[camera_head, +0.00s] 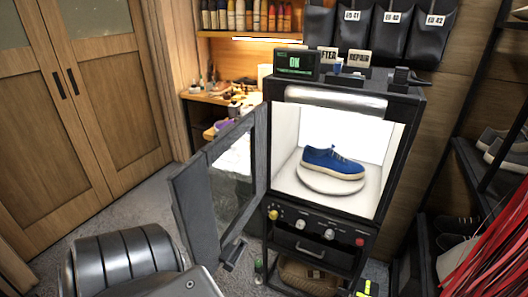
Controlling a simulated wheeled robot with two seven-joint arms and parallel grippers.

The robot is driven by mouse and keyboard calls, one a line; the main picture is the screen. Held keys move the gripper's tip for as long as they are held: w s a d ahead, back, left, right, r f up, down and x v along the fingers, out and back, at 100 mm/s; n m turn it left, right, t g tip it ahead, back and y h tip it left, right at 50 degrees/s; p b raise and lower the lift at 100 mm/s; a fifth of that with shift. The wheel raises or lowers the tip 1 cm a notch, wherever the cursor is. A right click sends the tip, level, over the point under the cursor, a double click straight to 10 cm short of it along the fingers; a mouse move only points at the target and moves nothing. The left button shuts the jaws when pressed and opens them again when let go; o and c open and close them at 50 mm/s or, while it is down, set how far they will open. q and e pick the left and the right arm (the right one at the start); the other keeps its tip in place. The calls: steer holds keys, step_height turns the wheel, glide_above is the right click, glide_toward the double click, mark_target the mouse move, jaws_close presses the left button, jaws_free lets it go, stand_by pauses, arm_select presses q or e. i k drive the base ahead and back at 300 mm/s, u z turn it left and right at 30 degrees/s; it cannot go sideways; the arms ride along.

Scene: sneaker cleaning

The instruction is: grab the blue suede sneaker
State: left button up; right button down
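The blue suede sneaker (332,161) has a cream sole and sits upright on a round white turntable (330,183). It is inside a lit white chamber of a black cabinet (322,255), with its toe toward the right. The cabinet's framed glass door (222,180) stands open to the left, so the chamber front is uncovered. Neither of my grippers can be made out in this view, and nothing touches the sneaker.
A green-lit "OK" display (295,64) stands on the cabinet top. The open door projects at the chamber's left. Red strands (492,245) hang at the lower right, near a shoe rack (488,185). Grey floor (105,205) is clear at the left.

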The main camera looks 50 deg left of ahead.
mark_target(328, 161)
steer(key=u, duration=0.15)
steer(key=i, duration=1)
steer(key=u, duration=0.05)
